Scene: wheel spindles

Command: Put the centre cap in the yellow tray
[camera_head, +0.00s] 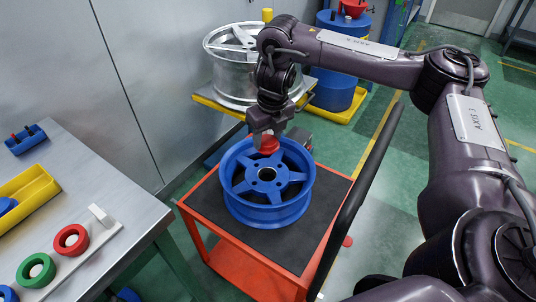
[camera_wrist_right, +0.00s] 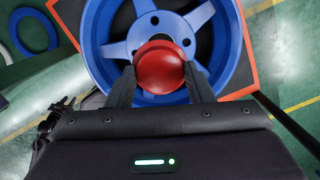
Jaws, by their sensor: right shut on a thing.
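The red centre cap (camera_head: 268,144) is round and domed. My right gripper (camera_head: 266,132) is shut on it, over the blue wheel (camera_head: 240,205) on the cart; in the head view I cannot tell how far the cap is above the hub. In the right wrist view the cap (camera_wrist_right: 160,68) sits between the two fingers of the right gripper (camera_wrist_right: 160,80), with the wheel's spokes behind it. The yellow tray (camera_head: 38,196) lies on the bench at the left, away from the gripper, with a blue round thing in it. My left gripper is out of view.
The red cart (camera_head: 242,264) has a dark mat and a black handle (camera_head: 352,205). The bench (camera_head: 110,170) holds a blue bin (camera_head: 26,140) and a white strip with red and green rings (camera_head: 71,240). A silver wheel (camera_head: 232,82) and blue drum (camera_head: 338,90) stand behind.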

